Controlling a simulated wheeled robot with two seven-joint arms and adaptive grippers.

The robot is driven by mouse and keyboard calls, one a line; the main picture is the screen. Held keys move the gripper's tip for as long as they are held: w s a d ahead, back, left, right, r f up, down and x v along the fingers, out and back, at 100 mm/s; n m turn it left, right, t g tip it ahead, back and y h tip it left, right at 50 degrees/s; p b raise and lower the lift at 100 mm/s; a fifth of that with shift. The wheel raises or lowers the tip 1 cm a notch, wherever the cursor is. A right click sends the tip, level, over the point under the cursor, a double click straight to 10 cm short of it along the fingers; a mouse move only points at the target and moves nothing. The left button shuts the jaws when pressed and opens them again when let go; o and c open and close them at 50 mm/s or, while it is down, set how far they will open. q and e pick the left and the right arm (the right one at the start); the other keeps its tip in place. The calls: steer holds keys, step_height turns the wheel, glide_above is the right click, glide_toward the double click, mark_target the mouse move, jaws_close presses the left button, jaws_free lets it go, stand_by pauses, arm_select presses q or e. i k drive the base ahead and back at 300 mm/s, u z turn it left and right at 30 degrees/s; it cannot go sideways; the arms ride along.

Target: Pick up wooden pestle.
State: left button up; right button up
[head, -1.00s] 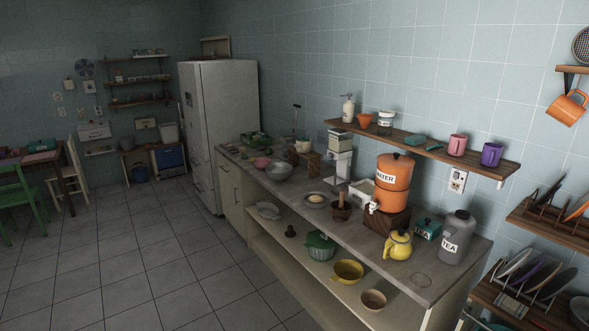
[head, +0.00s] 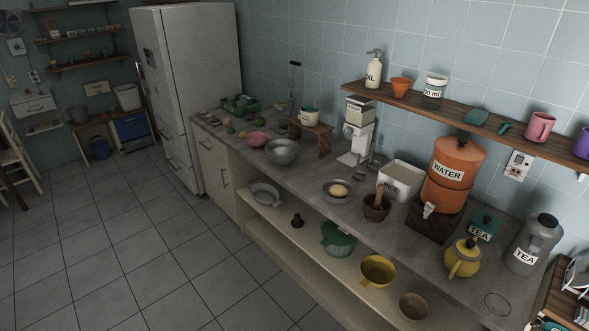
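The wooden pestle (head: 379,193) stands upright, leaning slightly, in a dark brown mortar (head: 376,209) on the marble counter (head: 312,185). Its lower end is hidden inside the mortar. The mortar sits near the counter's front edge, between a metal plate with a yellowish round item (head: 339,191) and the orange water dispenser (head: 453,175). Neither of my grippers shows in the head view.
A white rice container (head: 400,180) stands just behind the mortar. A yellow teapot (head: 463,259) and a grey tea canister (head: 534,244) are to the right. A wooden shelf (head: 460,122) hangs above. The lower shelf holds bowls and a green pot (head: 338,238). The tiled floor (head: 130,240) in front is clear.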

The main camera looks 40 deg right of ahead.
mark_target(377, 205)
steer(key=z, duration=0.1)
steer(key=i, duration=1.45)
steer(key=z, duration=1.4)
steer(key=i, duration=0.9)
steer(key=z, duration=0.9)
